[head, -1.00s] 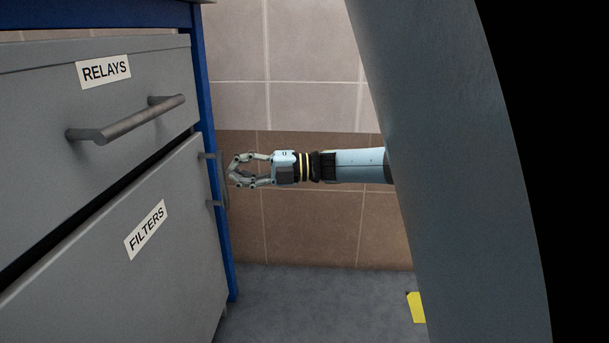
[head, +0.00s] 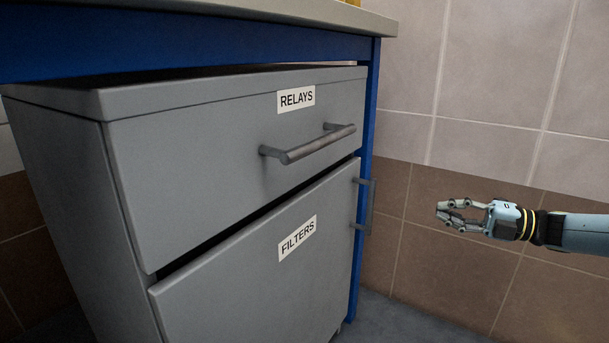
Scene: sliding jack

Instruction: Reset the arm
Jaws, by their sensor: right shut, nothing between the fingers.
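My right gripper (head: 446,214) is at the right of the head view, its arm coming in from the right edge. Its fingers point left and meet at the tips, with nothing between them. It is in the air in front of the tiled wall, apart from the cabinet. My left gripper is not in view.
A grey cabinet (head: 215,140) stands under a blue-framed bench (head: 200,38). It has a RELAYS drawer with a bar handle (head: 308,146) and a FILTERS front (head: 250,275), with a dark gap between them. A side handle (head: 366,207) is left of my gripper. The tiled wall (head: 480,90) is behind.

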